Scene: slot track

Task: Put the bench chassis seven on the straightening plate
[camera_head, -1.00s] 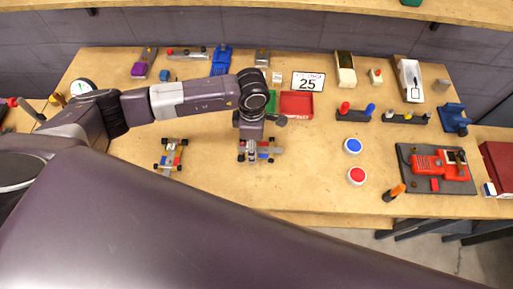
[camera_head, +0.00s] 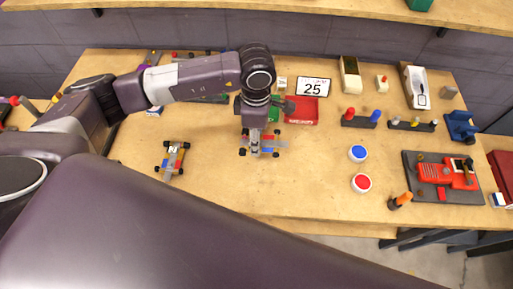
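A small bench chassis (camera_head: 268,145) with dark wheels and red and blue parts is at the table's middle, under my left gripper (camera_head: 254,150). The gripper points down over it, with its fingers at the chassis body; they cover part of it, and I cannot see whether they are closed on it. A second, similar chassis (camera_head: 172,158) stands to the left, apart from the gripper. I cannot read a number on either. I cannot tell for sure which object is the straightening plate. My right gripper is not in view.
Behind the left gripper are a red tray (camera_head: 302,112) and a "25" sign (camera_head: 312,87). To the right are a blue button (camera_head: 357,153), a red button (camera_head: 361,182) and a dark board (camera_head: 460,196) with a red model. The table between chassis and buttons is clear.

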